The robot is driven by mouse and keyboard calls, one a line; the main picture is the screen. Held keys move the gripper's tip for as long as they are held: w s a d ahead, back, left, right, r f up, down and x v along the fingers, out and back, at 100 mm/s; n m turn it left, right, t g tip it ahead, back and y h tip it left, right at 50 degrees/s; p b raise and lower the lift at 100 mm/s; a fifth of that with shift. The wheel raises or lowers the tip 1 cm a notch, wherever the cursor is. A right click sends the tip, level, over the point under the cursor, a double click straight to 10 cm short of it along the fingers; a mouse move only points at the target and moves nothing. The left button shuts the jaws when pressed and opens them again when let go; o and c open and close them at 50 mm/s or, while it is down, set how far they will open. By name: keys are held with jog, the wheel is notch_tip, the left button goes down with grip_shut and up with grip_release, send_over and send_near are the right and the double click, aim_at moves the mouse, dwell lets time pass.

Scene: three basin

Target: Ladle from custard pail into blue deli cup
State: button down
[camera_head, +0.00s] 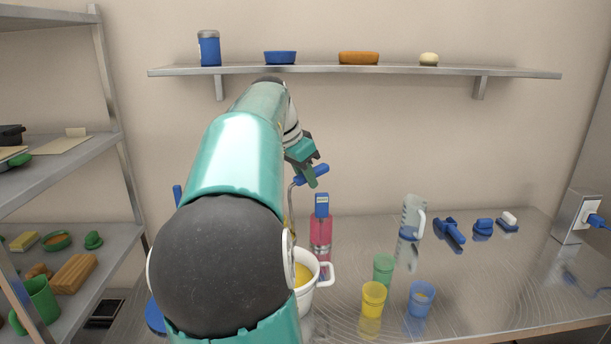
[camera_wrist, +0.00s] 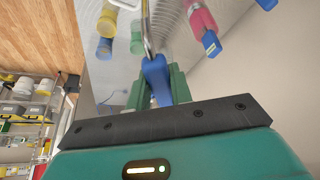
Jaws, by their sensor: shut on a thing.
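My gripper (camera_head: 309,168) is shut on the blue handle (camera_head: 316,174) of a ladle, above and behind the white custard pail (camera_head: 309,298). The ladle's metal shaft (camera_head: 291,205) runs down toward the pail; its bowl is hidden behind my arm. Yellow custard (camera_head: 302,274) shows in the pail, whose left side my arm covers. In the wrist view, the handle (camera_wrist: 157,82) sits between the fingers, and the blue cup (camera_wrist: 104,47) shows at upper left.
A yellow cup (camera_head: 372,300) and a green cup (camera_head: 383,267) stand between pail and blue cup. A pink bottle (camera_head: 321,230) stands behind the pail. A clear jug (camera_head: 411,218) and blue tools (camera_head: 449,232) are further back. The counter's front right is clear.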

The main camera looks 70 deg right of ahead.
jog(key=shift+s+d+f+t+y, duration=0.2)
jog(key=shift+s+d+f+y, duration=0.2)
jog(key=shift+d, duration=0.25)
jog(key=shift+s+d+f+t+y, duration=0.2)
jog(key=shift+s+d+f+y, duration=0.15)
jog(key=shift+d, duration=0.25)
jog(key=shift+r, duration=0.1)
dwell(0.4)
